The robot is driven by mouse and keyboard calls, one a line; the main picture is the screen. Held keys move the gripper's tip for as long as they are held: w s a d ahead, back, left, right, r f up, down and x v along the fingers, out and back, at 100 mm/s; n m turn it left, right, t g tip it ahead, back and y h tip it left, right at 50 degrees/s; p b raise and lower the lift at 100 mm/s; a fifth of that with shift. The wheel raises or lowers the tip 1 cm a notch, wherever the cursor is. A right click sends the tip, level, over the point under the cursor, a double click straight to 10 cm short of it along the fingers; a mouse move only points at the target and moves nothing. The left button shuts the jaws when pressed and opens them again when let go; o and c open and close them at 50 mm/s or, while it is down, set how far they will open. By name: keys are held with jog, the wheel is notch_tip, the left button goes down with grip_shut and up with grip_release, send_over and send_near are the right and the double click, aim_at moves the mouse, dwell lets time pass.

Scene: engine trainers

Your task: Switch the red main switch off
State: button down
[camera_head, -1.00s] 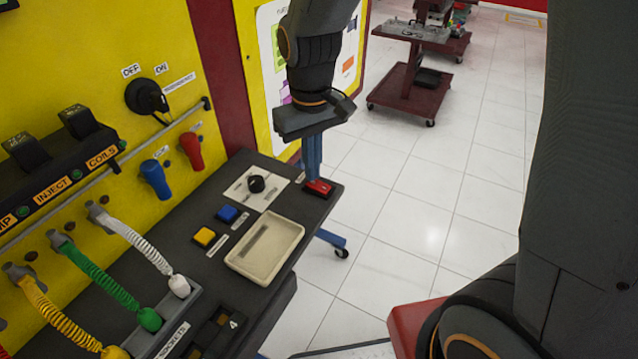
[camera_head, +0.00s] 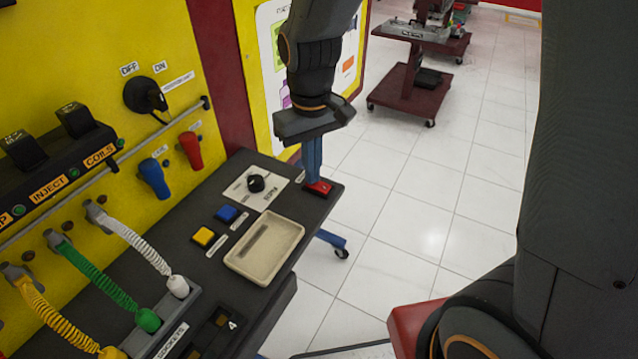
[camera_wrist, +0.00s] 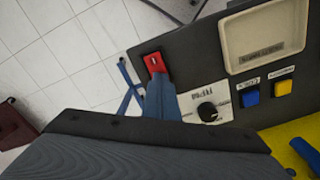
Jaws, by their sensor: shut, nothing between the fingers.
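The red main switch (camera_head: 319,188) is a small red rocker in a dark frame at the far right corner of the dark bench top. It also shows in the wrist view (camera_wrist: 153,62). My gripper (camera_head: 313,180) points straight down with its blue fingers shut and empty. Its fingertips are at the switch and cover part of it. In the wrist view the fingertips (camera_wrist: 157,77) overlap the near end of the red rocker. They look to be touching it, but I cannot tell how hard they press. The rocker's tilt is not clear.
A black RPM knob (camera_head: 256,183) sits left of the switch. Blue (camera_head: 227,214) and yellow (camera_head: 203,237) buttons and a cream tray (camera_head: 265,248) are nearer. The yellow panel (camera_head: 110,40) stands behind; open floor lies right.

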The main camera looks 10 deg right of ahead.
jog(key=shift+f, duration=0.2)
jog(key=shift+r, duration=0.15)
notch_tip(320, 180, up, 7)
jog(key=p, duration=0.6)
dwell(0.3)
jog(key=s+d+f+m+b, duration=0.1)
jog(key=s+d+m, duration=0.1)
jog(key=d, duration=0.4)
jog(key=s+d+f+m+t+b, duration=0.1)
jog(key=s+d+m, duration=0.1)
jog(key=s+d, duration=0.3)
jog(key=shift+s+d+f, duration=0.25)
jog(key=shift+s+d, duration=0.05)
jog(key=shift+d, duration=0.55)
